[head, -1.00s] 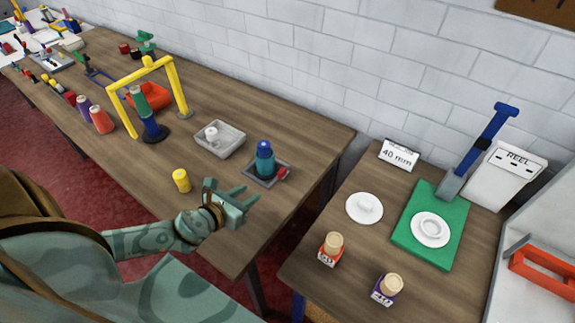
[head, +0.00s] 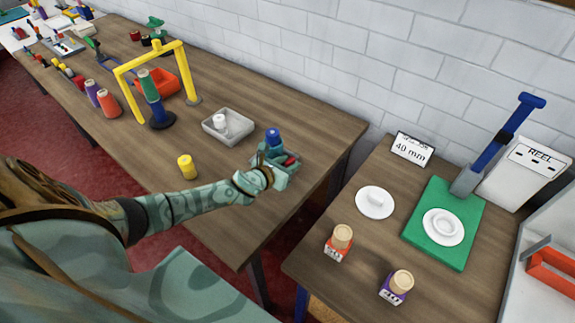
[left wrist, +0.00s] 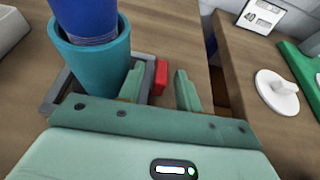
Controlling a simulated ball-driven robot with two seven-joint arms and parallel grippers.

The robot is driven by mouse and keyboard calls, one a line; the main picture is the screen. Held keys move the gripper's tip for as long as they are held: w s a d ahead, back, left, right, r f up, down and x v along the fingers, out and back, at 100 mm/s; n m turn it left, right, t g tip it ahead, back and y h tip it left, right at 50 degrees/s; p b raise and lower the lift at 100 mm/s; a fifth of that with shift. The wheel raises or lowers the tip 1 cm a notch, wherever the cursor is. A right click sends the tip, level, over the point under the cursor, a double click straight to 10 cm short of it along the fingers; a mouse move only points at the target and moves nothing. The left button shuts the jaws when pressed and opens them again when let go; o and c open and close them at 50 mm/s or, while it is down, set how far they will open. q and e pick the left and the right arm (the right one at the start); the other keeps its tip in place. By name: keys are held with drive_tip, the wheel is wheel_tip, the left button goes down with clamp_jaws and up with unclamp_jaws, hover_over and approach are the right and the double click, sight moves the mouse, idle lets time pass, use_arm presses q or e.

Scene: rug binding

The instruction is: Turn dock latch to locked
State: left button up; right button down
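The dock (left wrist: 57,88) is a grey frame on the wooden table, holding a teal cup with a blue body in it (left wrist: 92,62); the blue top (head: 273,136) shows above my gripper in the head view. The red dock latch (left wrist: 161,76) sits at the dock's right side; a bit of it also shows in the head view (head: 291,160). My left gripper (head: 283,165) is at the dock. In the left wrist view its fingers (left wrist: 160,92) are apart, with the latch between and slightly beyond them; contact is not visible. My right gripper is out of view.
A grey tray (head: 207,126) with a white piece stands left of the dock. A yellow spool (head: 187,167) stands nearer the front. A yellow arch (head: 152,60) is farther left. A gap separates this table from the right table with its green mat (head: 453,200).

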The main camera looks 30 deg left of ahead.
use_arm(q)
clamp_jaws()
